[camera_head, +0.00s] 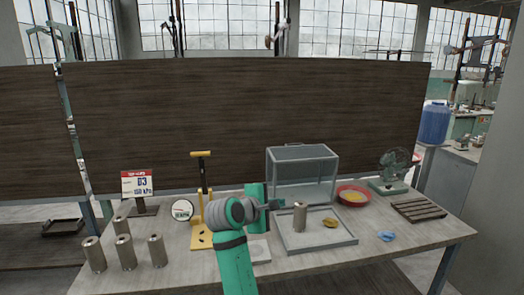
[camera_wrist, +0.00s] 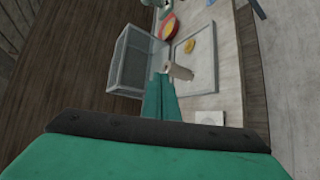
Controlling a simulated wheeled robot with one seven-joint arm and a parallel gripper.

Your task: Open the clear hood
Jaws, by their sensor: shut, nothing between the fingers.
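The clear hood (camera_head: 302,153) is a grey-framed box with see-through sides. It stands raised along the back edge of a shallow grey tray (camera_head: 340,243), clear of the tray's floor. In the wrist view the hood (camera_wrist: 122,62) is beside the tray (camera_wrist: 208,82), swung away from it. A metal cylinder (camera_head: 300,217) stands upright in the tray, with a small yellow-brown piece (camera_head: 330,222) to its right. My gripper (camera_head: 277,204) is shut and empty, in front of the hood's lower left. Its green fingers (camera_wrist: 160,98) point towards the hood and cylinder; whether they touch either is unclear.
Several metal cylinders (camera_head: 125,252) stand at the front left. A yellow-handled press (camera_head: 201,215), a sign (camera_head: 137,184) and a round gauge (camera_head: 181,212) are left of my arm. A red bowl (camera_head: 353,196), green fan (camera_head: 391,170), slatted rack (camera_head: 418,209) and blue cloth (camera_head: 386,236) lie right.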

